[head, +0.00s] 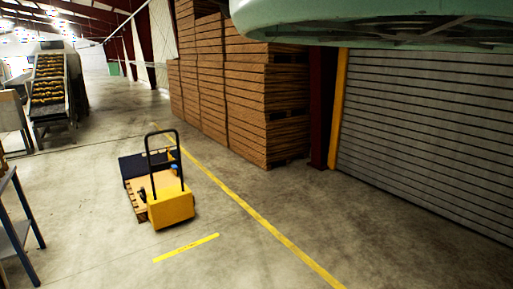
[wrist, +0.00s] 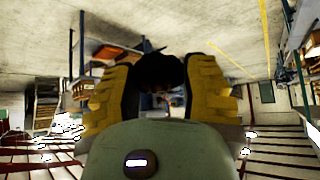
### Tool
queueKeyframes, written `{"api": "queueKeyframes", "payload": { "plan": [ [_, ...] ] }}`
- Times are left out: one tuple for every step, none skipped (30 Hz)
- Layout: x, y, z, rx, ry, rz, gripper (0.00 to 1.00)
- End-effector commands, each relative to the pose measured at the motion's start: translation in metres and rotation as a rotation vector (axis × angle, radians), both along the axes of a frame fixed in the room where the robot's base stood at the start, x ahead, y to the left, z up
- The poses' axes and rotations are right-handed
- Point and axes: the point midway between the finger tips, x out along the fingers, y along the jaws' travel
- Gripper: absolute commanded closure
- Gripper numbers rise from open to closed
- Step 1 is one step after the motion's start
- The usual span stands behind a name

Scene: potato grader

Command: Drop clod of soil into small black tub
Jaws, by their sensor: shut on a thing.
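In the wrist view my gripper (wrist: 159,62) has two yellow fingers with black inner pads. They are shut on a dark brown, nearly black lump, the clod of soil (wrist: 158,73). The clod sits between the fingertips, and its lower side is in shadow. The gripper and the clod do not show in the head view. I cannot make out a small black tub in either view.
In the head view a yellow pallet truck (head: 172,207) stands on the open concrete floor. Stacked wooden crates (head: 240,100) and a grey shutter (head: 425,140) line the right. A conveyor with potatoes (head: 49,85) and a blue-legged table (head: 17,235) are at left.

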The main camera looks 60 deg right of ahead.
Motion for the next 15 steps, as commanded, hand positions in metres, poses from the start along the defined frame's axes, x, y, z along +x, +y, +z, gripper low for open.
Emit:
{"api": "queueKeyframes", "payload": {
  "plan": [
    [0.000,0.000,-0.031,0.000,0.003,0.018,0.94],
    [-0.001,0.002,-0.040,0.001,0.003,0.032,0.94],
    [-0.001,0.004,-0.053,0.001,0.003,0.053,0.94],
    [-0.002,0.006,-0.063,0.001,0.003,0.066,0.94],
    [-0.002,0.007,-0.072,0.002,0.003,0.081,0.94],
    [-0.002,0.009,-0.084,0.001,0.002,0.099,0.94],
    [-0.003,0.010,-0.094,0.001,0.002,0.112,0.94],
    [-0.003,0.012,-0.103,0.000,0.002,0.127,0.94],
    [-0.004,0.014,-0.116,0.000,0.002,0.146,0.94],
    [-0.005,0.015,-0.126,0.000,0.003,0.160,0.94],
    [-0.005,0.017,-0.135,-0.001,0.002,0.175,0.94],
    [-0.006,0.019,-0.148,0.000,0.003,0.193,0.94],
    [-0.007,0.020,-0.158,0.000,0.004,0.208,0.94],
    [-0.008,0.022,-0.167,0.000,0.003,0.222,0.94],
    [-0.009,0.024,-0.180,0.000,0.002,0.241,0.94]
  ]
}}
